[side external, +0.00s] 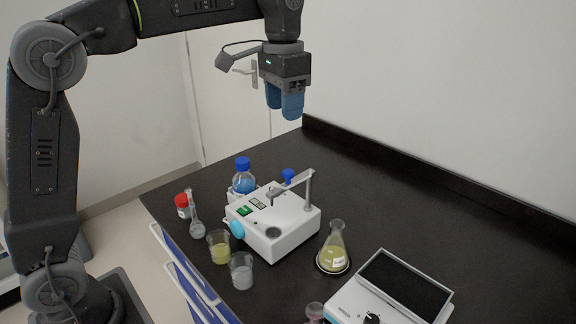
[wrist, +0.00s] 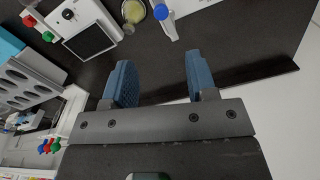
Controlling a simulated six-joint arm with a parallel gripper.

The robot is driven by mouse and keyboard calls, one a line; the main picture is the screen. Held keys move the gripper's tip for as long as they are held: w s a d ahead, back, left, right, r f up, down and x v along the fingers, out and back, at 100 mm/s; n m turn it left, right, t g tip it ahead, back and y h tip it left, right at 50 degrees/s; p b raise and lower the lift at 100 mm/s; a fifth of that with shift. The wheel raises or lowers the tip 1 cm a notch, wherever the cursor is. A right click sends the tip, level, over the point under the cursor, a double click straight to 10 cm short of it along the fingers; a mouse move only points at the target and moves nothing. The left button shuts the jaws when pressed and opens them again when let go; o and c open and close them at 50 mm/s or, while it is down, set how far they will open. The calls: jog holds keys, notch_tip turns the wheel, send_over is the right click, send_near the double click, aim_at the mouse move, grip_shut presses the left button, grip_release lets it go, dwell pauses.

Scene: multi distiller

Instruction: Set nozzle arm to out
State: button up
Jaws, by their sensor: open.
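The white multi distiller (side external: 285,235) stands on the dark bench in the side view. Its grey nozzle arm (side external: 292,183) sits on an upright post at the device's back right edge. My gripper (side external: 285,112) is open and empty, pointing down, high above and behind the distiller. In the wrist view my two blue fingers (wrist: 162,82) are spread with only bench between them.
A screened device (side external: 392,290) is nearer. The back right bench is clear.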

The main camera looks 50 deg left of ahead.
aim_at(288, 171)
jog(key=f, duration=0.9)
jog(key=w+f, duration=0.1)
jog(key=f, duration=0.4)
grip_shut()
